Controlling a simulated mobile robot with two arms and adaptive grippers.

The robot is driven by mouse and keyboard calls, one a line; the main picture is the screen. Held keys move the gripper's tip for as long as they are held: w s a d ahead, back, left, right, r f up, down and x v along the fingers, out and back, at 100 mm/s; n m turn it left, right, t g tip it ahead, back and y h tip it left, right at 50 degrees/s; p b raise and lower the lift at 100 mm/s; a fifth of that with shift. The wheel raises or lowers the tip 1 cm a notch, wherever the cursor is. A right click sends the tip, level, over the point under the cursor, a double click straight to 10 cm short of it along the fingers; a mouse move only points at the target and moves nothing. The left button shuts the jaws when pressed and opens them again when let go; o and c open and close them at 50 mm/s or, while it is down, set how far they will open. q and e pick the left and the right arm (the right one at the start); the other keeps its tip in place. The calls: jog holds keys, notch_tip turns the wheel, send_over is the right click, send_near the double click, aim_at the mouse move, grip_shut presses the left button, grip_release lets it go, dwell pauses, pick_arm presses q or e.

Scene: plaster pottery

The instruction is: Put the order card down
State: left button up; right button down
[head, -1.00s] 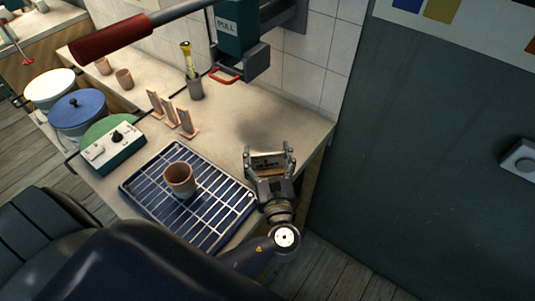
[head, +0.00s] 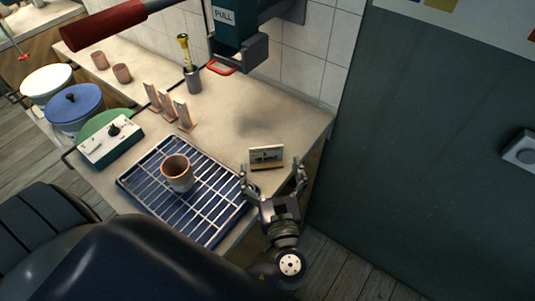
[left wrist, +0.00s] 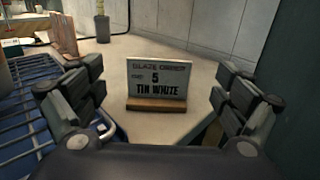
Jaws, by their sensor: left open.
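The order card (head: 266,155) stands upright in a small wooden base on the counter, right of the blue rack. In the left wrist view the order card (left wrist: 157,80) reads "GLAZE ORDER 5 TIN WHITE". My left gripper (head: 272,183) is open and empty, just in front of the card on the near side. Its two fingers also show in the left wrist view (left wrist: 156,112), spread to either side of the card and apart from it. My right gripper is not in view.
A blue rack (head: 146,190) holds a terracotta cup (head: 177,172). Several clay test tiles (head: 168,108) stand behind it. A control box (head: 110,142) and lidded pots are at left. The counter behind the card is clear.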

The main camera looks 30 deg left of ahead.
pick_arm(q)
jog(key=v, duration=0.5)
jog(key=shift+s+d+b, duration=0.1)
jog(key=shift+s+b, duration=0.05)
jog(key=shift+b, duration=0.2)
